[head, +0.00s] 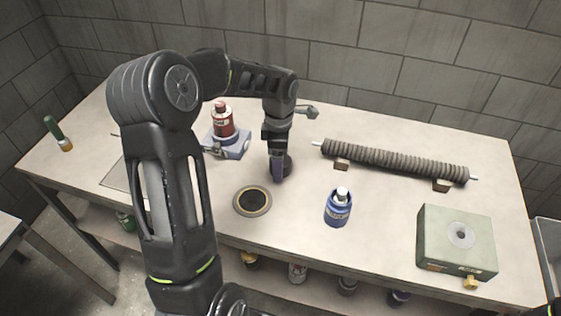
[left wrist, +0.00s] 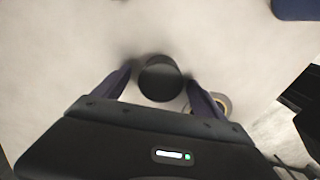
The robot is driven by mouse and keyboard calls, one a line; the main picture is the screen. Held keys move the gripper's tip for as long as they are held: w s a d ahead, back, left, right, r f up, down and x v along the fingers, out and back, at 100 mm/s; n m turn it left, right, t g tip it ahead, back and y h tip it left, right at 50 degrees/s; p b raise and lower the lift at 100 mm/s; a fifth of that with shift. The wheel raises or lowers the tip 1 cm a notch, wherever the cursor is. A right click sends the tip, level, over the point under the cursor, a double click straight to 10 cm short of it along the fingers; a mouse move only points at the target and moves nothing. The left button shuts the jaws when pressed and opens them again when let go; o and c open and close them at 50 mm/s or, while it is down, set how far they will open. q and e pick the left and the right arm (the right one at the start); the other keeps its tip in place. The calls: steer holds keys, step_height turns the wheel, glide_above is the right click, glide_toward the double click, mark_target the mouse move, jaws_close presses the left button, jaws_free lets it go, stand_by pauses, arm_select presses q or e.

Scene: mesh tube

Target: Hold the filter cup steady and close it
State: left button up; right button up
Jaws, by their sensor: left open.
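A dark round cup, seemingly the filter cup (head: 288,163), stands on the workbench and is partly hidden behind my left gripper (head: 278,178) in the head view. In the left wrist view the cup (left wrist: 160,86) appears as a black circle between the two fingers of my left gripper (left wrist: 158,74). The fingers are open, with a small gap visible on each side. A flat black disc with a yellowish ring and grey rim (head: 252,201) lies on the bench left of and nearer than the cup. I cannot tell whether it is the lid. My right gripper is out of view.
A red bottle (head: 223,122) stands on a blue-grey base (head: 237,146) behind left. A blue bottle (head: 338,208) stands right of the cup. A ribbed tube (head: 393,161) rests on blocks, and a green-grey box (head: 456,243) sits front right. The bench (head: 300,225) is clear between disc and blue bottle.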

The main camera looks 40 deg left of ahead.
arm_select(q)
steer(key=shift+c, duration=0.2)
stand_by(0.4)
steer(key=c, duration=1.3)
